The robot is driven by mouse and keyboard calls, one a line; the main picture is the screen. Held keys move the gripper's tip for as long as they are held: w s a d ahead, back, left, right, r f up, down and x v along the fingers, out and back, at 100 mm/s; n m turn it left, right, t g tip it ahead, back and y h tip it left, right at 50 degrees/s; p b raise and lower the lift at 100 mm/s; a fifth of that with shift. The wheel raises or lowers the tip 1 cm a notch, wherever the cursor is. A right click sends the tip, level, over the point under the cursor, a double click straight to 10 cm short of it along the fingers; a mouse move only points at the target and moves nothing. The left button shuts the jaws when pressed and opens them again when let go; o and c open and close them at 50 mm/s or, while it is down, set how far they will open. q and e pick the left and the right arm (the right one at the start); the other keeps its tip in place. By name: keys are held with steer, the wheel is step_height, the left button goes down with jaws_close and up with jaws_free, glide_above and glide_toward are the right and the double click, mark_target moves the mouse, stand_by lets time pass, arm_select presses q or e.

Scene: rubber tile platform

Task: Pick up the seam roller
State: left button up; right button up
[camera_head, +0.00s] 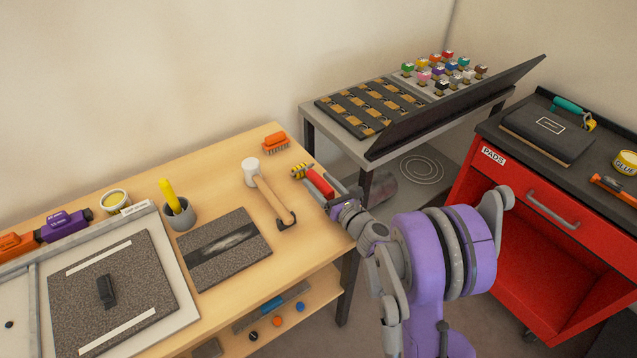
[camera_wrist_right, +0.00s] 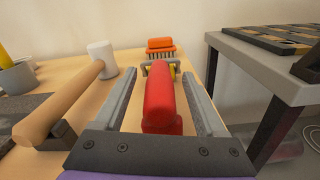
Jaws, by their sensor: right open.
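The seam roller lies near the right edge of the wooden bench, with a red handle (camera_head: 320,182) and a yellow-and-dark roller end (camera_head: 299,171). In the right wrist view its red handle (camera_wrist_right: 158,98) lies between the two grey fingers, pointing away from me. My right gripper (camera_head: 322,179) is open, with one finger on each side of the handle. A gap shows on both sides in the wrist view, so the fingers look apart from it. My left gripper is not in view.
A mallet (camera_head: 270,195) lies left of the roller, and an orange brush (camera_head: 275,142) stands behind it. A grey pot (camera_head: 180,215) and textured tile (camera_head: 223,248) are farther left. A grey stand (camera_head: 345,149) and red cabinet (camera_head: 510,215) stand to the right.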

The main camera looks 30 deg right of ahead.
steer(key=shift+s, duration=0.1)
jaws_close()
stand_by(0.4)
